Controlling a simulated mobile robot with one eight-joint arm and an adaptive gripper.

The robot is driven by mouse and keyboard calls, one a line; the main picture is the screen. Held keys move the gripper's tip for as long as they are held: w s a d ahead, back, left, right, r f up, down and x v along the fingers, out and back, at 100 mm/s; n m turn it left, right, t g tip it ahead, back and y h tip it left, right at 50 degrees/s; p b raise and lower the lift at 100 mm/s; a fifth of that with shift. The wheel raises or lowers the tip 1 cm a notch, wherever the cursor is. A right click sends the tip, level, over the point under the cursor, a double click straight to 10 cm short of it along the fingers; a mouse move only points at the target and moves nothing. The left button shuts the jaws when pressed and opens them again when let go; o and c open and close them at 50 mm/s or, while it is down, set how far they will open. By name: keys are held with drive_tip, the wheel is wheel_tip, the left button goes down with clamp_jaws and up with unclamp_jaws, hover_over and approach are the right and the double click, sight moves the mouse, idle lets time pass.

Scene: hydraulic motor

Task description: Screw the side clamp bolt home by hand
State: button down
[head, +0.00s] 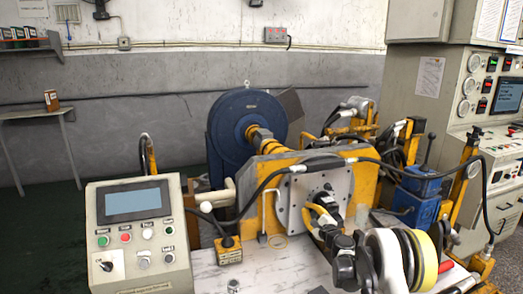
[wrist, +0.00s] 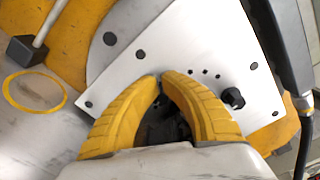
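The grey metal mounting plate (wrist: 205,55) with several dark holes lies in front of my gripper. It also shows in the head view (head: 338,184). A black bolt head (wrist: 232,98) stands out from the plate, right of my fingertips and apart from them. My gripper (wrist: 162,76) has two yellow curved fingers whose tips nearly meet over the plate's lower edge. A dark part shows between the fingers; I cannot tell what it is. No bolt is visible between the tips. In the head view my gripper (head: 318,213) is low in front of the plate, partly hidden by my arm.
A black hose (wrist: 285,60) runs close on the right. In the head view, a control box (head: 135,230) stands left and a blue wheel (head: 240,125) behind.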

drive_tip(key=shift+d+r, duration=0.2)
drive_tip(key=shift+d, duration=0.05)
drive_tip(key=shift+r, duration=0.1)
drive_tip(key=shift+a+r, duration=0.15)
drive_tip(key=v, duration=0.6)
drive_tip(key=shift+a, duration=0.2)
